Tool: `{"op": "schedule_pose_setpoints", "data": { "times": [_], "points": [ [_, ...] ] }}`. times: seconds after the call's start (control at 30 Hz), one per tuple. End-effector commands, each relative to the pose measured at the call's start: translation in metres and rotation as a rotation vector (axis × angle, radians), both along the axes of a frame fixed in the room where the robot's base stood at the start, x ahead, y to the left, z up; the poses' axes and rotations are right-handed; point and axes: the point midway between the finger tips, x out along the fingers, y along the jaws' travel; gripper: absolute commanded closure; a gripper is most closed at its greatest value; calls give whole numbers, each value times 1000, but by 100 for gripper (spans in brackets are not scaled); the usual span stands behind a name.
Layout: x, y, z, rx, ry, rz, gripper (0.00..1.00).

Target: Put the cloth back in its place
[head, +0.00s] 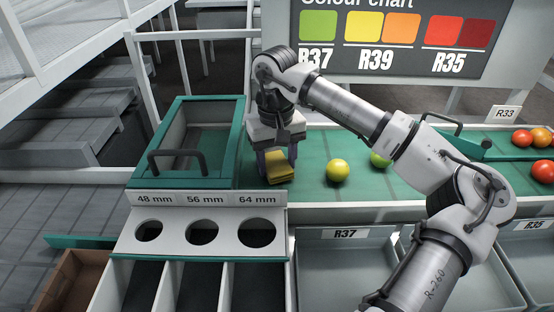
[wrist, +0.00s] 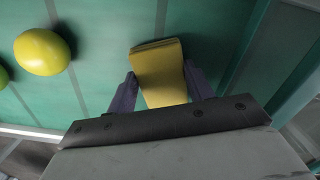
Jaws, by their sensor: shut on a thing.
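The cloth is a folded yellow pad (head: 279,167) in the head view, at the left end of the green belt (head: 310,150), beside the green-framed box. My gripper (head: 277,160) points down and is shut on the cloth. In the wrist view the cloth (wrist: 160,72) sits between the two purple fingers of my gripper (wrist: 160,92). I cannot tell whether the cloth touches the belt or is held just above it. No marked place for the cloth is clear in these views.
A green-framed box (head: 240,145) with a dark handle stands left of my gripper. The sizing panel (head: 172,218) with three holes is in front. A yellow-green tomato (head: 338,170) lies close on the right, another (head: 380,159) beyond. Grey crates (head: 335,275) stand in front.

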Motion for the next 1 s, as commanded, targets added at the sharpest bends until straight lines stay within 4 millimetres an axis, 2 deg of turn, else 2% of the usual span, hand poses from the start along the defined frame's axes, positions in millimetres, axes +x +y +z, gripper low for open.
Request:
{"op": "schedule_pose_setpoints", "data": {
  "times": [0.33, 0.37, 0.5, 0.57, 0.73, 0.87, 1.0],
  "points": [
    [0, 0, -8, 0, 0, 0, 66],
    [0, 0, -8, 0, 0, 0, 47],
    [0, 0, -7, 0, 0, 0, 29],
    [0, 0, -7, 0, 0, 0, 23],
    [0, 0, -7, 0, 0, 0, 23],
    [0, 0, -7, 0, 0, 0, 37],
    [0, 0, -7, 0, 0, 0, 37]
  ]
}}
